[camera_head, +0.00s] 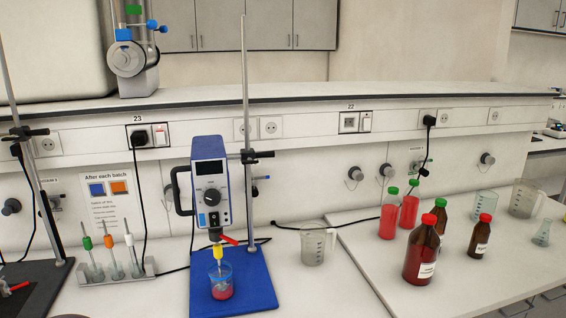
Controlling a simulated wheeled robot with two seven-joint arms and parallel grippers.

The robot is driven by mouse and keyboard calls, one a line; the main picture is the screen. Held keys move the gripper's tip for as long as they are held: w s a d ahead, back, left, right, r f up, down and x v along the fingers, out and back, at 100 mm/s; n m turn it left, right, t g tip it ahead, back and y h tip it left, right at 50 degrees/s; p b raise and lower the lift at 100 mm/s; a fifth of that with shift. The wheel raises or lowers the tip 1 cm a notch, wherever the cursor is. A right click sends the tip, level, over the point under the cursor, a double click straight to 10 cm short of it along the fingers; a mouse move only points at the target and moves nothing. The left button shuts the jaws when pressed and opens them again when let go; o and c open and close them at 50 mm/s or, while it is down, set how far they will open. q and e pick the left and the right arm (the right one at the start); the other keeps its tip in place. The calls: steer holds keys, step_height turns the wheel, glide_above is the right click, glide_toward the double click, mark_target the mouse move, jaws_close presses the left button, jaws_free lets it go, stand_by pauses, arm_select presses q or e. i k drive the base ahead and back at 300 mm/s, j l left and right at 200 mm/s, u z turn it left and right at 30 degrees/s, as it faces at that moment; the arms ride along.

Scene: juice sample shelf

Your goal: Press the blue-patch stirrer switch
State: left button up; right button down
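A blue and white overhead stirrer (210,182) with a round black dial hangs on a metal stand above a blue base plate (250,285). A beaker of red liquid (221,285) sits under it. A wall sign (112,203) headed "After each batch" carries a blue patch (97,189) and an orange patch (119,187). Panel 22 holds another switch (366,122). I cannot tell which switch feeds the stirrer. Neither gripper is in view.
A rack of stirring rods (117,272) stands left of the stirrer, with a black-based stand further left. A clear jug (313,245) stands to the right. Red-capped brown bottles (421,255), red juice bottles (388,220) and glassware fill the right table. Dark cables cross the bench.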

mark_target(214, 218)
steer(key=j, duration=1.3)
